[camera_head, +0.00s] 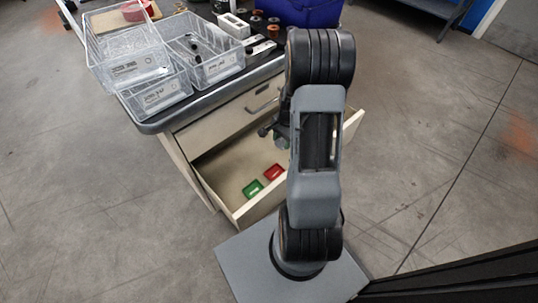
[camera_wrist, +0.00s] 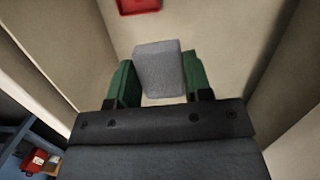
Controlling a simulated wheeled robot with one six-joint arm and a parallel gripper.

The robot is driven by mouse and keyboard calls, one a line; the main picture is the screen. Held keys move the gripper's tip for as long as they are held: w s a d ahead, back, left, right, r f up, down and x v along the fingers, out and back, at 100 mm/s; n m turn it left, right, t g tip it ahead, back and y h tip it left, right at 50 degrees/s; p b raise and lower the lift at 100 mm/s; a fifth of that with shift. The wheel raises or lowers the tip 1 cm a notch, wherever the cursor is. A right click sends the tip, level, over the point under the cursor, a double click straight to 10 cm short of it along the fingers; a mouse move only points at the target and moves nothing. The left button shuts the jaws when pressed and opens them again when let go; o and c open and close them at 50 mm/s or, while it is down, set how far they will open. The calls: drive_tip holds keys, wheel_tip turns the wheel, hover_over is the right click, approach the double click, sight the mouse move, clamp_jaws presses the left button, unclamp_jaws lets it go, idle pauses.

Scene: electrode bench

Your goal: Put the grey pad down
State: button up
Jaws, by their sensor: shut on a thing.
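The grey pad (camera_wrist: 158,66) is a pale grey block between the two green fingers of my gripper (camera_wrist: 159,72) in the wrist view. The gripper is shut on it, over the inside of the open drawer (camera_head: 222,172). I cannot tell whether the pad touches the drawer floor. In the head view my gripper (camera_head: 282,140) is partly hidden behind my arm, and I cannot make out the pad there.
A green tray (camera_head: 252,188) and a red tray (camera_head: 273,172) lie in the drawer near its front; a red one also shows in the wrist view (camera_wrist: 138,5). Clear bins (camera_head: 128,68) stand on the bench above. The drawer's left floor is bare.

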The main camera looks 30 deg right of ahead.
sight(281, 160)
drive_tip(key=shift+w+d+f+m+b, duration=0.1)
drive_tip(key=shift+d+f+m+b, duration=0.15)
drive_tip(key=shift+f, duration=0.25)
drive_tip(key=shift+d+f+m+b, duration=0.1)
drive_tip(key=shift+f+m+b, duration=0.1)
drive_tip(key=shift+f, duration=0.25)
wheel_tip(281, 160, down, 10)
drive_tip(key=b, duration=0.4)
drive_tip(key=shift+r, duration=0.15)
drive_tip(key=shift+b, duration=0.3)
drive_tip(key=o, duration=0.9)
